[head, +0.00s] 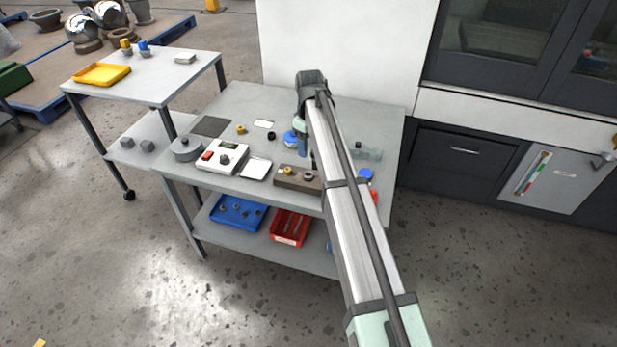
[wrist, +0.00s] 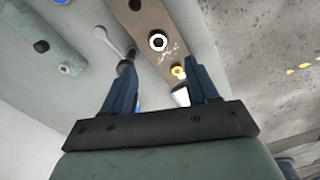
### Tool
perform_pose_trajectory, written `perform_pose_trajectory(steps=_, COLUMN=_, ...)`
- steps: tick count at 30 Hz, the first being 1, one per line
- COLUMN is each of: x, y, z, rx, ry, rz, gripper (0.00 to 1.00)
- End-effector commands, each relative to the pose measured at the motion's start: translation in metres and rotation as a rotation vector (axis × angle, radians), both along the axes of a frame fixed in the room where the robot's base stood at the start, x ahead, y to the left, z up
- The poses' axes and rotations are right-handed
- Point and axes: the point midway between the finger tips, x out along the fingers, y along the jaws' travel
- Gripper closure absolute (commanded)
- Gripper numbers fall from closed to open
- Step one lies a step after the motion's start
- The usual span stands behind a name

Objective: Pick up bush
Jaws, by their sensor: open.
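A brown block (head: 284,181) near the front of the workbench carries a small yellow piece (head: 288,171) and a grey ring-shaped bush (head: 309,176). In the wrist view, the block (wrist: 165,22) shows the pale bush with a dark hole (wrist: 158,41) and the yellow ring (wrist: 178,72). I cannot tell for sure which piece the task calls the bush. My gripper (wrist: 160,72) is open, with its two blue fingers spread and apart from the bush. In the head view, my gripper (head: 302,145) is over the bench behind the block, partly hidden by my arm.
A white control box (head: 222,157), a grey round pot (head: 185,149) and a white tray (head: 256,168) stand left of the block. A pale green fixture (head: 368,153) lies to the right. Blue (head: 237,212) and red (head: 290,228) bins sit on the lower shelf.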

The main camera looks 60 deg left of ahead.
Motion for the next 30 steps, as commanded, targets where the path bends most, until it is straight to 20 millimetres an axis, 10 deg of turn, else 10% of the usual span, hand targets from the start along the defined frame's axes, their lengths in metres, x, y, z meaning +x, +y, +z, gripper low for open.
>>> perform_pose_trajectory(steps=30, x=-0.002, y=0.008, z=-0.12, rx=0.001, ry=0.002, rz=-0.004, gripper=0.41)
